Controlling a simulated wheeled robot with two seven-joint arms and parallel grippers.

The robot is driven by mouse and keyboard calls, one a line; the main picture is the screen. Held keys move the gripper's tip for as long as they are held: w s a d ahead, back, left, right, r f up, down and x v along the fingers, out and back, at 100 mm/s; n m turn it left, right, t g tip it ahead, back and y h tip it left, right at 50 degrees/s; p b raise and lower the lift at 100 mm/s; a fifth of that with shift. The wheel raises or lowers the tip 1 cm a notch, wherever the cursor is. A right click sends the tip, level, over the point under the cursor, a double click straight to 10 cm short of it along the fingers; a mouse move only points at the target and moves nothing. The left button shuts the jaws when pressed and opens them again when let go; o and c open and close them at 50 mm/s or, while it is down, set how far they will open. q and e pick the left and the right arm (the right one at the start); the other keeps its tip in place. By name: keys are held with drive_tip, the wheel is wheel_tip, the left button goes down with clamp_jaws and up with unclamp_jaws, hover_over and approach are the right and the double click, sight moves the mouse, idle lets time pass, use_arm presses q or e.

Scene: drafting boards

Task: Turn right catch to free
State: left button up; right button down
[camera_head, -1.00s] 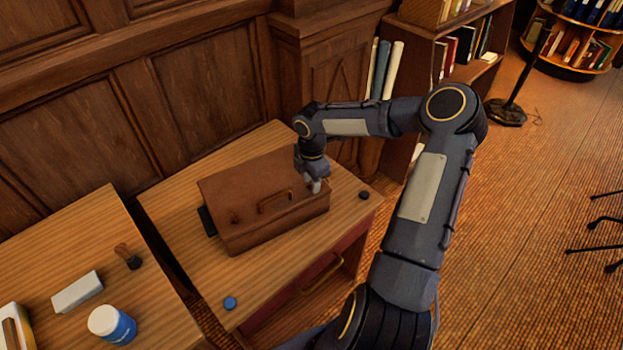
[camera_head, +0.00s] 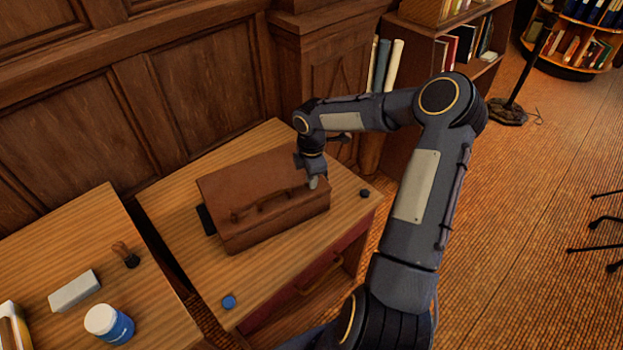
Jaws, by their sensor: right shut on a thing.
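A brown leather case (camera_head: 250,178) lies on the wooden desk, with a dark handle (camera_head: 272,201) on its front edge. A small catch (camera_head: 236,216) shows left of the handle. My right gripper (camera_head: 314,184) is at the case's front right corner, pointing down, shut on the right catch. The gripper hides that catch, so its angle cannot be seen. My left gripper is not in view.
A dark round knob-like item (camera_head: 364,194) sits right of the case, and a blue cap (camera_head: 229,302) near the desk's front left. The left desk holds a blue and white jar (camera_head: 109,324), a grey block (camera_head: 74,291) and a brush (camera_head: 127,256). Wood panelling stands close behind.

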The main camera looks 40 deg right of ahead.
drive_tip(key=m+b, duration=0.1)
drive_tip(key=m, duration=0.2)
drive_tip(key=shift+w+m+b, duration=0.1)
drive_tip(key=shift+m+b, duration=0.2)
drive_tip(key=shift+b, duration=0.05)
drive_tip(key=m+b, duration=0.2)
drive_tip(key=m, duration=0.2)
drive_tip(key=shift+m, duration=0.3)
drive_tip(key=m+b, duration=0.1)
drive_tip(key=m, duration=0.2)
drive_tip(key=shift+m, duration=0.3)
drive_tip(key=shift+m+b, duration=0.4)
drive_tip(key=shift+m, duration=1.5)
drive_tip(key=c, duration=1.5)
unclamp_jaws()
